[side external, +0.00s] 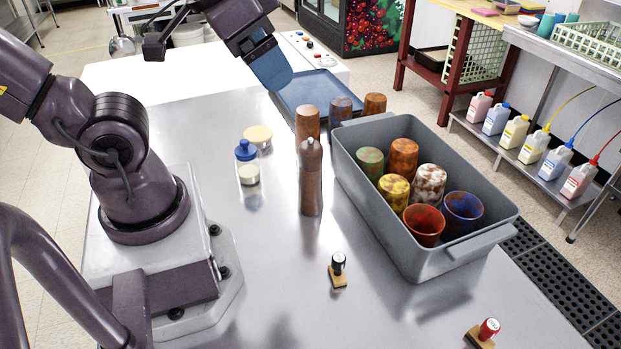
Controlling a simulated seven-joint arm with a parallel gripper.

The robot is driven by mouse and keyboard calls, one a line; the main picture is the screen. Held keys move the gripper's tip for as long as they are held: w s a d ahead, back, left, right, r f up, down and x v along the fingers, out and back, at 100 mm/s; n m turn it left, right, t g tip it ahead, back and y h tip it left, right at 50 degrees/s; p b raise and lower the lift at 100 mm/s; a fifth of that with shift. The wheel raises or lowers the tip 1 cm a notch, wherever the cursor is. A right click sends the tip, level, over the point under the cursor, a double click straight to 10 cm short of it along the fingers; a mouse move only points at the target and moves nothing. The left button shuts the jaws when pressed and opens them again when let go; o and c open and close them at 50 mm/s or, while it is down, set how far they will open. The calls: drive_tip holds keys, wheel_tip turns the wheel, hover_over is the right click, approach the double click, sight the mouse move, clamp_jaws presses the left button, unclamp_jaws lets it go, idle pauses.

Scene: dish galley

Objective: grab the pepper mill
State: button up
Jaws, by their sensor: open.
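The pepper mill (311,185) is a tall, slim brown mill with a round knob on top. It stands upright on the steel table, left of the grey tub. A brown tumbler stands just behind it, partly hidden by its top. My gripper (272,80), with blue fingers, is up and behind the mill, toward the far end of the table. It is open, apart from the mill, and I see nothing held in it. Only one side of the fingers shows clearly.
A grey tub (400,243) holds several coloured tumblers. Three tumblers, one brown (307,122), stand behind the mill. A blue-lidded jar (247,163) and cream lid (257,135) are left. A black-handled stamp (338,265) and red stamp (487,331) are in front. A blue-grey tray (312,90) lies behind.

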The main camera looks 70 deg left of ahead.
drive_tip(key=w+d+f+m+g, duration=0.1)
drive_tip(key=d+f+m+g, duration=0.3)
drive_tip(key=f, duration=0.3)
drive_tip(key=m+t+y, duration=0.5)
drive_tip(key=m+y, duration=1.1)
drive_tip(key=m, duration=0.3)
approach(308, 188)
drive_tip(key=s, duration=0.1)
drive_tip(key=s+a, duration=0.1)
drive_tip(key=s+f, duration=0.1)
drive_tip(key=shift+s+a, duration=0.15)
drive_tip(key=shift+s, duration=0.25)
drive_tip(key=w+t, duration=0.1)
drive_tip(key=w+d+m+t, duration=0.1)
drive_tip(key=shift+w+d+t+h, duration=0.2)
drive_tip(key=shift+t+h, duration=0.1)
drive_tip(key=shift+h, duration=0.1)
drive_tip(key=shift+w+a+r+m, duration=0.1)
drive_tip(key=shift+w+r+m, duration=0.05)
drive_tip(key=shift+w+m, duration=0.15)
drive_tip(key=x, duration=0.7)
drive_tip(key=shift+a+r, duration=0.1)
drive_tip(key=shift+a, duration=0.05)
drive_tip(key=shift+s+x, duration=0.15)
drive_tip(key=shift+x, duration=1.2)
drive_tip(key=shift+s+x, duration=0.1)
drive_tip(key=shift+x, duration=1.25)
drive_tip(key=shift+a+r, duration=0.1)
drive_tip(key=c, duration=1.1)
